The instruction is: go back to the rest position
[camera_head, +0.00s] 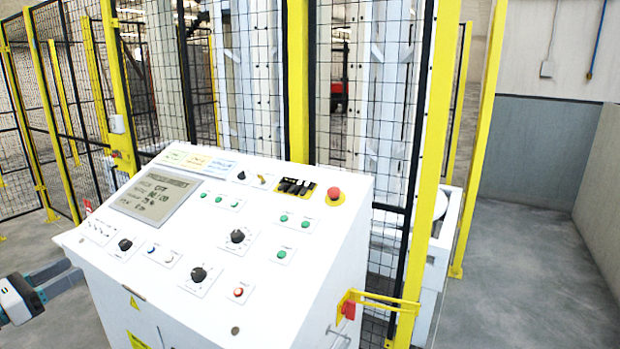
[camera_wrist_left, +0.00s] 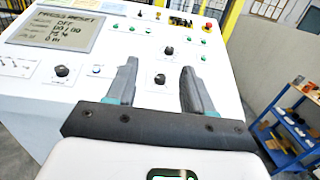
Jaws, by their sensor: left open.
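My left gripper (camera_head: 72,273) is at the left edge of the head view, beside the left side of the white control console (camera_head: 215,322). Its two dark fingers also show in the left wrist view (camera_wrist_left: 159,70). They are spread apart with nothing between them. The console's sloped panel lies beyond the fingers in that view. My right gripper is in neither view.
The panel carries a grey screen (camera_head: 155,193), several knobs and buttons, and a red mushroom button (camera_head: 334,193). A yellow-framed mesh fence (camera_head: 297,85) stands behind it. A blue shelf cart (camera_wrist_left: 290,135) stands right in the wrist view. Grey floor (camera_head: 535,270) at right is clear.

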